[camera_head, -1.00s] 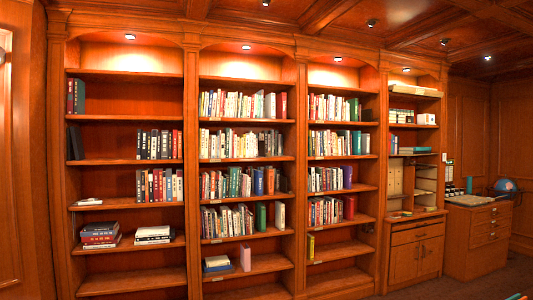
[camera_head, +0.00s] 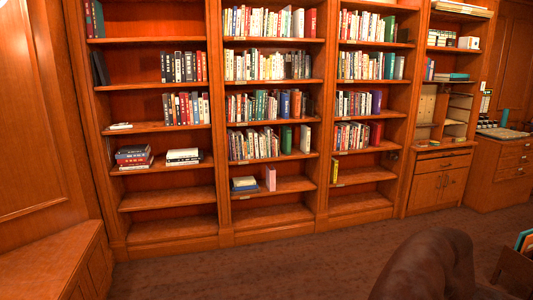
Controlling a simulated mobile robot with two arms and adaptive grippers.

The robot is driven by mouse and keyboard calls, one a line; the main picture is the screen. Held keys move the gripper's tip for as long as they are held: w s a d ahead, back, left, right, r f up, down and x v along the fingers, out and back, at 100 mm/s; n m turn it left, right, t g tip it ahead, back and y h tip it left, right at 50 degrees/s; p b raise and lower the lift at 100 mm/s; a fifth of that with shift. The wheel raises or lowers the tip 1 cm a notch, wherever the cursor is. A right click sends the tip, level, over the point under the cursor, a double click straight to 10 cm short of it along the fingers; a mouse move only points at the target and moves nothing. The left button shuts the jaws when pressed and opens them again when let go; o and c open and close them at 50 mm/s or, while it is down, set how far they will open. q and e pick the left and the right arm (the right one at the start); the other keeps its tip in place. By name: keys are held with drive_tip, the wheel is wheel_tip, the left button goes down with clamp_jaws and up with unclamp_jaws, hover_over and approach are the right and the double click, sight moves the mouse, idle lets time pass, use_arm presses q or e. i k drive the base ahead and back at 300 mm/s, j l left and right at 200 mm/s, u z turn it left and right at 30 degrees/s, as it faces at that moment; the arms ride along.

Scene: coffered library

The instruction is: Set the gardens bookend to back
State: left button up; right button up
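I cannot tell which object is the gardens bookend; no label is readable at this distance. A pink upright piece (camera_head: 270,178) stands on a lower shelf of the middle bay, right of a small flat stack of books (camera_head: 244,184). A yellow upright piece (camera_head: 334,171) stands at the left end of a lower shelf in the bay to its right. Dark upright pieces (camera_head: 100,68) stand at the left end of a shelf in the left bay. Neither of my grippers is in view.
A tall wooden bookcase (camera_head: 222,120) fills the far wall. A brown leather chair (camera_head: 431,264) is at the lower right, beside a wooden box (camera_head: 514,270). A wooden ledge (camera_head: 50,257) is at the lower left. The carpet (camera_head: 260,265) before the shelves is clear.

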sight(289, 65)
drive_tip(key=i+j, duration=0.3)
drive_tip(key=i+j+u, duration=0.15)
drive_tip(key=i, duration=0.35)
drive_tip(key=i+j, duration=0.35)
drive_tip(key=i+j+u, duration=0.1)
drive_tip(key=i+j, duration=0.15)
drive_tip(key=i, duration=0.25)
